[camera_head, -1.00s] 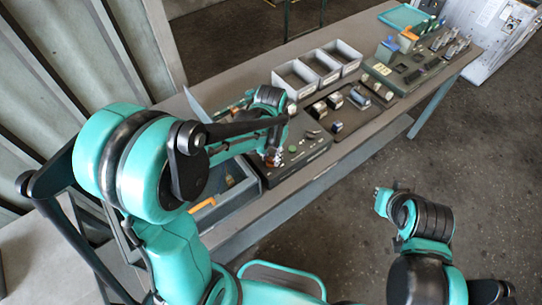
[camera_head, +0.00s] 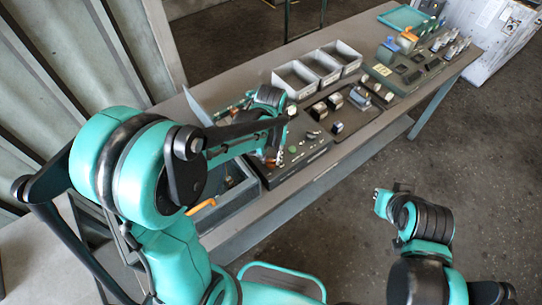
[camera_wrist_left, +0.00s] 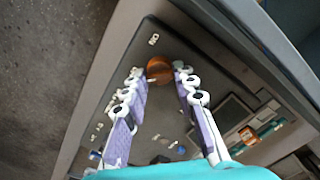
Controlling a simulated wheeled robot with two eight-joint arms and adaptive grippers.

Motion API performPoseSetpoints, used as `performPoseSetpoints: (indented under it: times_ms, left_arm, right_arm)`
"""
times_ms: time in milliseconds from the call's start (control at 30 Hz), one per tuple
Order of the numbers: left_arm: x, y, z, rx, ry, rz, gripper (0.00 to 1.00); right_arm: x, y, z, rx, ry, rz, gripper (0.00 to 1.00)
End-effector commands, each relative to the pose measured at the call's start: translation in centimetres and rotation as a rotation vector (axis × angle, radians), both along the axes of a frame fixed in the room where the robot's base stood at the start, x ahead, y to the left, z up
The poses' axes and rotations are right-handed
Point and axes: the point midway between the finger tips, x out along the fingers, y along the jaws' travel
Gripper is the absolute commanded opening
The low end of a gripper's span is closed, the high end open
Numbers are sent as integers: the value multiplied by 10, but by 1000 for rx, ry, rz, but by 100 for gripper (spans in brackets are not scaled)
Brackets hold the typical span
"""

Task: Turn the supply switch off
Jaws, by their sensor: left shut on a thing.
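The supply switch appears to be the round copper-orange knob (camera_wrist_left: 159,69) on a dark panel (camera_wrist_left: 155,35) in the left wrist view. The white label "NO" is beside it. My left gripper (camera_wrist_left: 161,78) has its two pale, pad-lined fingers on either side of the knob and is shut on it. In the head view the left gripper (camera_head: 273,158) is at the near left end of the dark panel (camera_head: 305,150), with the arm hiding much of it. My right gripper (camera_head: 381,203) is off the bench above the floor, too small to tell open from shut.
Three grey bins (camera_head: 318,68) stand along the bench's back edge. More dark boards with small parts, including one board (camera_head: 410,65), extend right. A grey tray with an orange-handled tool (camera_head: 201,206) is left of the panel.

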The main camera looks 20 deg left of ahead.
Motion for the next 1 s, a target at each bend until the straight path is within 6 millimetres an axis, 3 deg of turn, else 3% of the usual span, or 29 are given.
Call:
performPoseSetpoints:
  times_ms: [133,167,233,533,667,1000]
  left_arm:
    - [1,0,1,0,-2,0,0]
    - [1,0,1,0,-2,0,32]
    - [1,0,1,0,-2,0,49]
    - [0,0,1,0,-1,0,49]
    - [0,0,11,0,-1,-1,49]
    - [0,0,82,0,-1,0,49]
  right_arm:
    - [0,0,0,0,0,0,0]
    - [0,0,0,0,0,0,0]
    - [0,0,0,0,0,0,0]
    - [0,0,0,0,0,0,0]
    - [0,0,0,0,0,0,0]
    - [0,0,0,0,0,0,0]
